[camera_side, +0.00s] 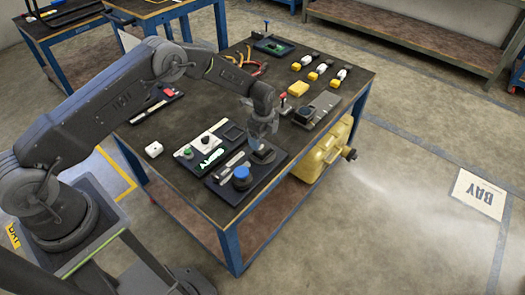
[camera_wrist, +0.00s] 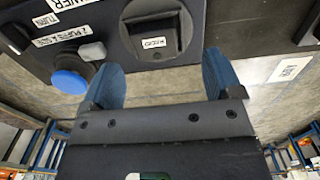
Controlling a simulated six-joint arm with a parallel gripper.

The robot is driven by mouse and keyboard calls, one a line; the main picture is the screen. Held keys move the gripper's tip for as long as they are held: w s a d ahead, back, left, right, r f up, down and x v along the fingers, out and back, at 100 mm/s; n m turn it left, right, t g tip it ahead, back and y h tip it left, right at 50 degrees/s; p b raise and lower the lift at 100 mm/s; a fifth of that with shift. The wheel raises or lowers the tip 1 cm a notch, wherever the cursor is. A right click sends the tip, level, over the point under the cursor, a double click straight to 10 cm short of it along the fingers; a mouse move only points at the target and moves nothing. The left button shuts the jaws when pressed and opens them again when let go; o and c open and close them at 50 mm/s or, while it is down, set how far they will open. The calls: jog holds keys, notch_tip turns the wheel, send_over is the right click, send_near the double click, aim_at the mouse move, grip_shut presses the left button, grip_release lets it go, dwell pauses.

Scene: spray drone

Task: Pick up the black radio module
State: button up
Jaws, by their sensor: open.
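The black radio module (camera_wrist: 158,30) is a squarish block with a small white "RADIO" label in the wrist view. It sits on a dark panel (camera_wrist: 35,60) at the top of the picture. My gripper (camera_wrist: 160,62) has its two blue fingers apart, one tip toward each side of the module, with nothing held. In the side view my gripper (camera_side: 262,138) points down just over a dark round-looking part (camera_side: 264,156) at the panel's right end. The fingers partly hide that spot, and I cannot tell whether they touch the module.
A blue knob (camera_side: 241,173) stands on the same panel, left of my gripper; it also shows in the wrist view (camera_wrist: 70,82). A panel with a green knob (camera_side: 188,152) lies behind. A yellow tank (camera_side: 325,152) hangs at the table's right side.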

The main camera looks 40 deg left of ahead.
aim_at(263, 148)
jog(key=f, duration=0.4)
jog(key=shift+s+d+f, duration=0.1)
jog(key=shift+s+f, duration=0.2)
jog(key=shift+f, duration=0.1)
jog(key=c, duration=1)
